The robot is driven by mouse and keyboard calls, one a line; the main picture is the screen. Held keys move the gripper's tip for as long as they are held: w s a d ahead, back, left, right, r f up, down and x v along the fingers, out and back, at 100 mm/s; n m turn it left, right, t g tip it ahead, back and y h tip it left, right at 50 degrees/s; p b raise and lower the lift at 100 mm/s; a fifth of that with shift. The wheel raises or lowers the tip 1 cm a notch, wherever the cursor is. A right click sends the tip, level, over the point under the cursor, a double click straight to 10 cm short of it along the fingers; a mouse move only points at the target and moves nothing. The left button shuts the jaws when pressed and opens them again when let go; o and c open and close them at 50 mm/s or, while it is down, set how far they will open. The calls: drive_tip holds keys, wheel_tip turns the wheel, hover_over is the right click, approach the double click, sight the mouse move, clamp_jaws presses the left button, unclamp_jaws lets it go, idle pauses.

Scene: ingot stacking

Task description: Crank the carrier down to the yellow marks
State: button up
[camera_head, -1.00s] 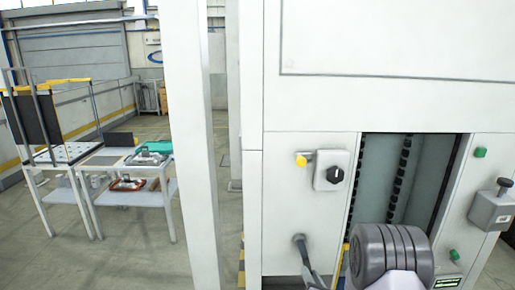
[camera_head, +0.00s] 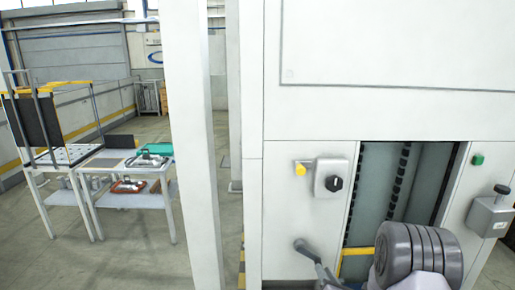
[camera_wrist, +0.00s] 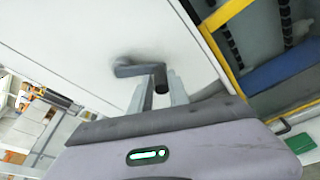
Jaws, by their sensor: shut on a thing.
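The grey crank (camera_wrist: 138,70) sticks out of the white machine front in the wrist view. Its handle end lies between the fingers of my gripper (camera_wrist: 158,94), which is shut on it. In the head view the crank (camera_head: 304,247) shows low on the panel, left of the tall opening; my arm hides much of the gripper. A yellow bar (camera_head: 357,251) crosses the low part of the opening. In the wrist view a blue beam (camera_wrist: 280,68) lies inside the opening, between yellow edges (camera_wrist: 228,13). I cannot tell which part is the carrier or whether it meets the marks.
A grey box with a black-topped lever (camera_head: 489,213) stands right of the opening. A white post (camera_head: 193,140) rises at left; tables (camera_head: 122,165) stand beyond it.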

drive_tip(key=shift+d+r+p, duration=0.3)
drive_tip(key=shift+r+p, duration=0.35)
drive_tip(key=shift+r, duration=0.05)
drive_tip(key=shift+d+r, duration=0.15)
drive_tip(key=shift+r, duration=0.15)
clamp_jaws()
drive_tip(key=shift+w+r+p, duration=0.1)
drive_tip(key=shift+r+p, duration=0.05)
drive_tip(key=shift+p, duration=0.25)
drive_tip(key=o, duration=0.7)
unclamp_jaws()
drive_tip(key=v, duration=0.5)
